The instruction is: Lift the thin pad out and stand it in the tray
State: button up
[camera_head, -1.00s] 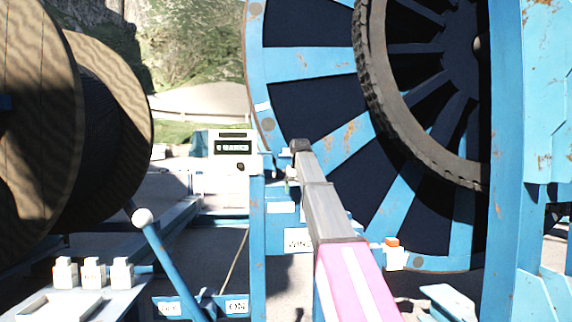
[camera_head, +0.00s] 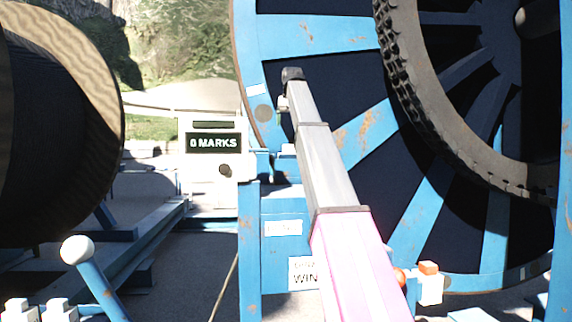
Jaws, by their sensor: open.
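My arm reaches from the bottom centre up and away toward the big blue reel. My gripper (camera_head: 290,84) shows only as a small dark end at the arm's tip, in front of the reel's left rim. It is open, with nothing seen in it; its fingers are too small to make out. I cannot make out a thin pad or a tray in this view. A small white block with an orange top (camera_head: 430,284) sits right of my arm, low by the reel.
The blue reel (camera_head: 310,35) with a black tyre-like ring (camera_head: 400,95) fills the right. A white box reading "0 MARKS" (camera_head: 213,165) stands left of my arm. A wooden drum (camera_head: 105,60), a white-knobbed lever (camera_head: 78,250) and small white blocks (camera_head: 40,310) are at left.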

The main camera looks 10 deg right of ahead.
jog(key=x, duration=0.5)
jog(key=shift+w+f, duration=0.25)
jog(key=shift+w, duration=0.05)
jog(key=shift+s+x, duration=0.2)
jog(key=shift+x, duration=2.45)
grip_shut()
